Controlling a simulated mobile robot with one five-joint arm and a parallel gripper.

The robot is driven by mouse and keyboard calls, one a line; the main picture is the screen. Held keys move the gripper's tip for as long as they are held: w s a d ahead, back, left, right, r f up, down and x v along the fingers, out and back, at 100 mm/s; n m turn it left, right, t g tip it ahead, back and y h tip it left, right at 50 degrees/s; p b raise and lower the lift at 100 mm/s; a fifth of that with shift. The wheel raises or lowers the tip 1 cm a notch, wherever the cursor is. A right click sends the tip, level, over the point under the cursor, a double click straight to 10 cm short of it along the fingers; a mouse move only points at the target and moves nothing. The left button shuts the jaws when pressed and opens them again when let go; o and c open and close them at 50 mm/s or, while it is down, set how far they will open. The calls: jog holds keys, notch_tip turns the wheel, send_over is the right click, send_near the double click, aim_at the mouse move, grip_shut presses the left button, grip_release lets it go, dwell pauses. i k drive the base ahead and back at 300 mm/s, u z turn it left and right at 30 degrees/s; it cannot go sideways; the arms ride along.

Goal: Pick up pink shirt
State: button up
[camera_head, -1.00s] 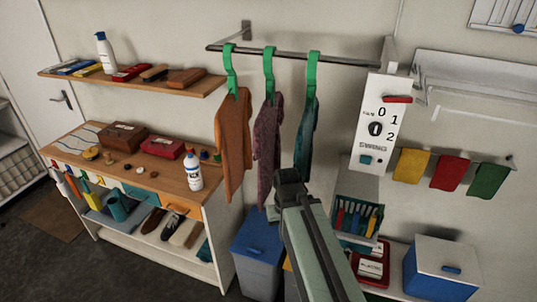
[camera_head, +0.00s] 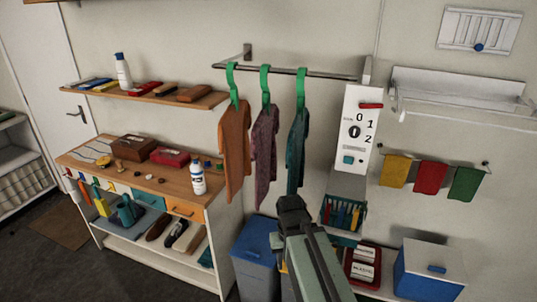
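Three shirts hang from green hangers on a metal rail (camera_head: 320,75). The middle one is a dusky pink-purple shirt (camera_head: 265,155), hanging straight. An orange shirt (camera_head: 235,150) hangs close to its left and a teal shirt (camera_head: 297,155) to its right. The pink shirt's green hanger (camera_head: 265,86) hooks over the rail. My gripper (camera_head: 291,202) is at the end of my greenish-grey arm, below the shirts and right of the pink shirt's lower hem. It looks apart from the shirts. Its fingers are too dark and small to tell open from shut.
A workbench (camera_head: 165,190) with boxes and a white bottle (camera_head: 198,178) stands at left, under a wall shelf (camera_head: 150,97). A blue-lidded bin (camera_head: 255,240) is below the shirts. A white switch panel (camera_head: 355,130) and crate (camera_head: 343,214) are at right.

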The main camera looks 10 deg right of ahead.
aim_at(263, 145)
jog(key=z, duration=0.7)
jog(key=k, duration=1.45)
jog(key=u, duration=1.5)
jog(key=i, duration=1.7)
jog(key=z, duration=0.05)
